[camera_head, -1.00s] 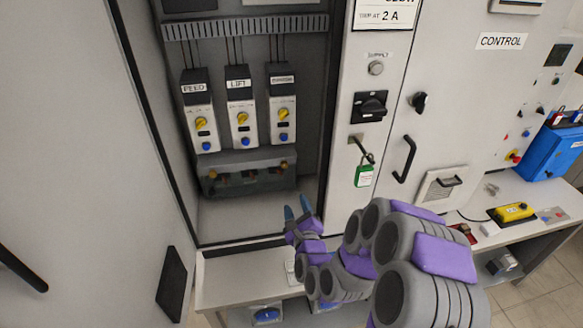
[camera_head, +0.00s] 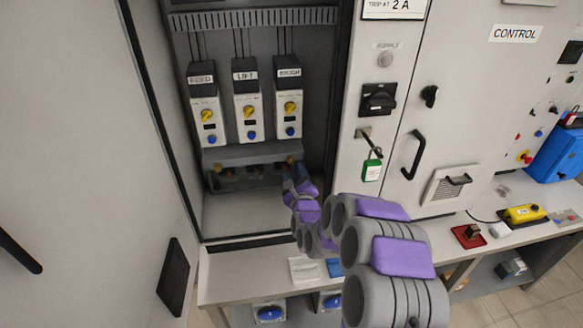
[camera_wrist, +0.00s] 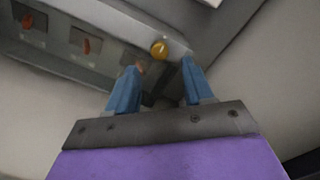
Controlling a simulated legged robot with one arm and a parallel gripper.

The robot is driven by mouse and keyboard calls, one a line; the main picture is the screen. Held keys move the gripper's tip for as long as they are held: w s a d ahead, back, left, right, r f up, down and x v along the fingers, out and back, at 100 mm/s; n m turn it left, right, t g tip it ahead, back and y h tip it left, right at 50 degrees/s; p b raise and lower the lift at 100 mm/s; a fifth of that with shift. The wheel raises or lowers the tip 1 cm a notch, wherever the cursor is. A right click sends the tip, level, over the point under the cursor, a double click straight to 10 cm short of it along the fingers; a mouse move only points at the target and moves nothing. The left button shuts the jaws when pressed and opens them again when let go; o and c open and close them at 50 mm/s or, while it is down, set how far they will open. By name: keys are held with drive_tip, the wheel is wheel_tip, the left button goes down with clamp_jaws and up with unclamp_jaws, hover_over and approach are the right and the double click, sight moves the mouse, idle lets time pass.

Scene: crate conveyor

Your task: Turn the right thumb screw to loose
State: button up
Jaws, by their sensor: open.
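The right thumb screw (camera_wrist: 159,49) is a round brass knob at the right end of the terminal cover (camera_head: 240,153) in the wrist view. In the head view the right thumb screw (camera_head: 290,161) shows just above my gripper (camera_head: 291,178). My gripper's two blue fingers (camera_wrist: 161,72) are open, with the screw seen between and just beyond their tips; whether they touch it I cannot tell. The left thumb screw (camera_head: 217,168) sits at the cover's other end. The screw's thread is hidden.
Three breaker modules, FEED (camera_head: 207,115), LIFT (camera_head: 247,112) and a third (camera_head: 289,110), stand above the cover. The cabinet's right post stands close to my arm. A green padlock (camera_head: 371,170) hangs at right. The cabinet floor (camera_head: 235,215) is clear.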

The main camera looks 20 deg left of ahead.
sight(291, 162)
drive_tip(key=shift+b+x, duration=0.55)
drive_tip(key=shift+x, duration=2.15)
drive_tip(key=shift+f, duration=0.1)
clamp_jaws()
